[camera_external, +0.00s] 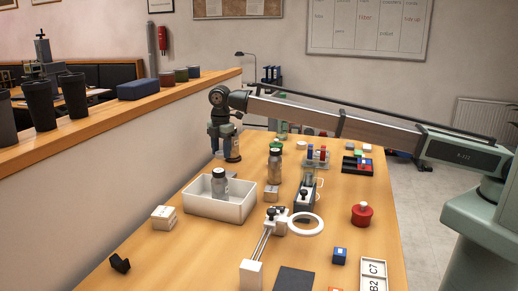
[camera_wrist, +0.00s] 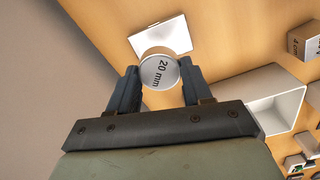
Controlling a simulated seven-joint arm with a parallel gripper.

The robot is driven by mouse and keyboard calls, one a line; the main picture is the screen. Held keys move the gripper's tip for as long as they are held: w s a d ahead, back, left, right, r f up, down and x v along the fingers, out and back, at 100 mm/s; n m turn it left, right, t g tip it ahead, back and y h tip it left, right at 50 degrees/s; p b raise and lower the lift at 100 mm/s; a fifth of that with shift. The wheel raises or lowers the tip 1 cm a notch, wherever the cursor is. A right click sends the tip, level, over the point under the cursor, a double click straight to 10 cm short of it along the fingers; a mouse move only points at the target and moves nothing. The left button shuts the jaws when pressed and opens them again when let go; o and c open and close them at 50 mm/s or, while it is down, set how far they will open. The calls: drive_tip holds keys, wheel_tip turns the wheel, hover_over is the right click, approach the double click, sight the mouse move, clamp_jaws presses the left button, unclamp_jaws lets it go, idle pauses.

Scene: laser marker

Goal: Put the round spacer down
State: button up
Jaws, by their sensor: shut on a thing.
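The round spacer is a short disc with a pale grey face marked "20 mm" (camera_wrist: 159,72). In the wrist view my gripper (camera_wrist: 158,82) is shut on it, one finger on each side. A white square plate (camera_wrist: 172,38) lies on the table beyond the spacer, which overlaps its lower edge in the picture. I cannot tell the height of the spacer over the table. In the external view my gripper (camera_external: 222,152) is at the far left part of the table, near the low wall. The spacer cannot be made out clearly there.
The wrist view shows a white box (camera_wrist: 280,112) and a block marked "4 cm" (camera_wrist: 303,42) at right. A brown bottle (camera_external: 274,166) and several blocks stand further right.

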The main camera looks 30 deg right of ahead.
sight(222, 153)
drive_tip(key=shift+f, duration=3.25)
drive_tip(key=o, duration=1.1)
drive_tip(key=shift+f, duration=0.1)
wheel_tip(222, 153, up, 12)
drive_tip(key=shift+s+d+r, duration=0.1)
drive_tip(key=shift+s+r, duration=0.05)
